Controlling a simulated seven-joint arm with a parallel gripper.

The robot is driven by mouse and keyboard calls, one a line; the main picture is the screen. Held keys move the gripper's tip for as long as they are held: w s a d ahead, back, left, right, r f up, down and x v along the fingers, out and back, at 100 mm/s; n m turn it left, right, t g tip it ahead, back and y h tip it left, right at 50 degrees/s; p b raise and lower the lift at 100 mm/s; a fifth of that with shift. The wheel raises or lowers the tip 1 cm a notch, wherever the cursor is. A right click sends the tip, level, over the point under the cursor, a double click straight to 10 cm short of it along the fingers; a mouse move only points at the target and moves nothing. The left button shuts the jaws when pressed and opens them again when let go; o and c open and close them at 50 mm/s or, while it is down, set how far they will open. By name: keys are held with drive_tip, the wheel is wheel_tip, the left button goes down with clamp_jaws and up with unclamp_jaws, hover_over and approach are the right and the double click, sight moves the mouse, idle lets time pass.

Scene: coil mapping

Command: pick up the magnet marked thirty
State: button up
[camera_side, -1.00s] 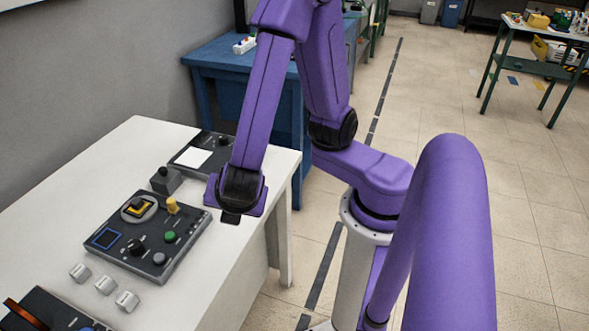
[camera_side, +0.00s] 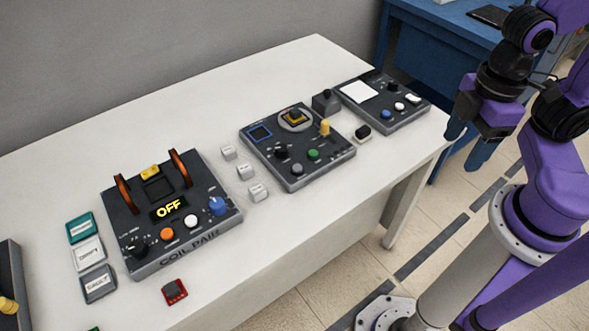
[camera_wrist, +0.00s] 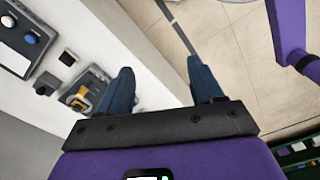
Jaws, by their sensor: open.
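Three small pale grey blocks stand in a row on the white table in the side view: a back one (camera_side: 228,152), a middle one (camera_side: 245,171) and a front one (camera_side: 258,192). Their markings are too small to read, so I cannot tell which is marked thirty. My gripper (camera_side: 467,142) is open and empty, off the table's right end and well away from the blocks. In the wrist view my gripper (camera_wrist: 162,86) shows two blue fingers spread apart, with table edge and floor beyond. No grey block is recognisable there.
The blocks stand between the coil pair unit (camera_side: 146,235), with two upright orange-brown coils and an "OFF" display, and a dark console (camera_side: 318,172). Another panel (camera_side: 398,122) lies near the right end. Labelled tiles (camera_side: 88,251) lie left. The table's front strip is mostly clear.

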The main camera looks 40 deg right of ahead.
drive_tip(key=m, duration=3.1)
hover_over(257, 189)
drive_tip(key=f, duration=1.8)
drive_tip(key=shift+s+a, duration=0.1)
drive_tip(key=shift+a, duration=0.2)
drive_tip(key=shift+d+f, duration=0.15)
drive_tip(key=shift+f, duration=1.15)
drive_tip(key=shift+d+f, duration=0.15)
drive_tip(key=shift+f, duration=1.15)
drive_tip(key=shift+c, duration=0.3)
